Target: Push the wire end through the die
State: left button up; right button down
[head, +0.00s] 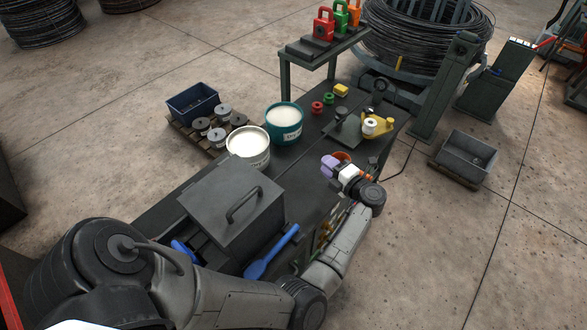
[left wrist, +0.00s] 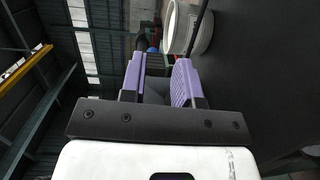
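My left gripper (head: 329,166) has purple fingers and is over the bench's right side. In the left wrist view its two fingers (left wrist: 160,78) are apart, and I see nothing clearly held between them. A yellow fixture with a white ring (head: 371,126), perhaps the die holder, stands on a dark plate beyond the gripper. My right gripper is not in view.
A white bucket (head: 248,146) and a teal bucket (head: 284,123) stand left of the gripper. A lidded grey box (head: 231,208) is nearer. A wire coil (head: 424,40) and green posts (head: 447,86) stand behind. A grey bin (head: 466,158) is at right.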

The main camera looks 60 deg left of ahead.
aim_at(291, 166)
pick_arm(q)
notch_tip(291, 166, down, 4)
jog(key=s+d+n+g+h, duration=0.2)
jog(key=s, duration=0.1)
jog(key=x, duration=1.3)
jog(key=shift+f, duration=0.2)
grip_shut()
